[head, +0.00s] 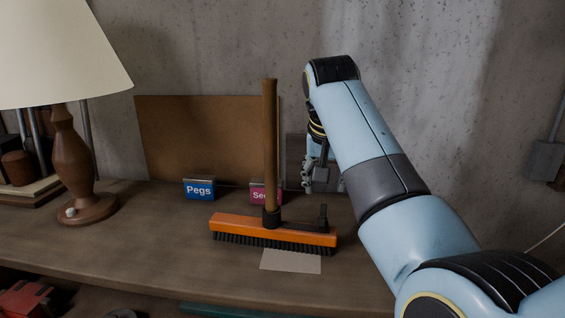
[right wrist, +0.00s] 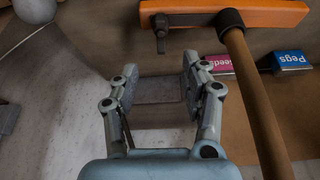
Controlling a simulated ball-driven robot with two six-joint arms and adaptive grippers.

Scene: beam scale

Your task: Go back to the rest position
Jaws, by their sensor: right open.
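My right arm reaches in from the right in the head view and bends down at its far end. My right gripper (head: 311,184) is partly hidden there, near the wall and to the right of the brush handle. In the right wrist view my right gripper (right wrist: 160,78) has its fingers spread apart, with nothing between them. My left gripper is in neither view.
An orange brush (head: 240,226) with an upright wooden handle (head: 270,140) stands on the bench (head: 130,255), over a pale card (head: 290,262). Blue "Pegs" (head: 199,190) and pink "Seeds" (head: 258,193) signs stand behind. A lamp (head: 70,165) is left.

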